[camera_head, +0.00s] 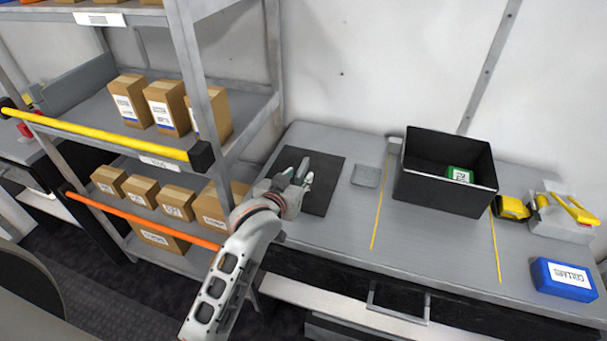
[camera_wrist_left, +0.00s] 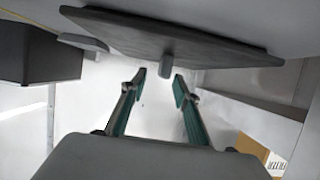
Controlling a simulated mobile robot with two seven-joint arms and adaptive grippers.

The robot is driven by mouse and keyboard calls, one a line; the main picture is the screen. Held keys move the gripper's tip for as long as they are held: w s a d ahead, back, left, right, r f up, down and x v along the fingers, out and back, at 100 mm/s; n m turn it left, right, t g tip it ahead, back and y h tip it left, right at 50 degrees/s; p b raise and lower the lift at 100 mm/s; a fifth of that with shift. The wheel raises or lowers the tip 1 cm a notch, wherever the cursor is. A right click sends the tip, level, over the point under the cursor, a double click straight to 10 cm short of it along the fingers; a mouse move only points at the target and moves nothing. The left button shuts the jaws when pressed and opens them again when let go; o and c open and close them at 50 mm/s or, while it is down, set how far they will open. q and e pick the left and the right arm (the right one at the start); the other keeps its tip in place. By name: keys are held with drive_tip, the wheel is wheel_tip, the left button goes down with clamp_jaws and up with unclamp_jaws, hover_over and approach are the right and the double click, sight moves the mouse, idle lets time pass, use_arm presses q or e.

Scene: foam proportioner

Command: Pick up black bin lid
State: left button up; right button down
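The black bin lid (camera_head: 325,188) is a flat dark panel lying on the grey bench, left of the black bin (camera_head: 440,190). In the left wrist view the lid (camera_wrist_left: 200,45) spans the top, with a small grey knob (camera_wrist_left: 166,73) standing out from it. My left gripper (camera_head: 300,178) is over the left part of the lid. In the wrist view its two fingers (camera_wrist_left: 159,77) are apart, with the knob showing between and just beyond the fingertips. Contact is not visible. The gripper hides part of the lid in the head view. My right gripper is not in view.
A small grey square plate (camera_head: 366,176) lies between lid and bin. A green item (camera_head: 459,174) is inside the bin. Yellow tools (camera_head: 513,207) and a blue box (camera_head: 563,279) are at right. A shelf with brown boxes (camera_head: 165,104) stands close on the left.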

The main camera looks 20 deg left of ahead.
sight(301, 170)
use_arm(q)
drive_tip(key=x, duration=0.4)
drive_tip(key=shift+w+a+r, duration=0.2)
drive_tip(key=shift+w+a, duration=0.1)
drive_tip(key=shift+w, duration=0.05)
drive_tip(key=shift+w+f, duration=0.3)
drive_tip(key=shift+w, duration=0.35)
clamp_jaws()
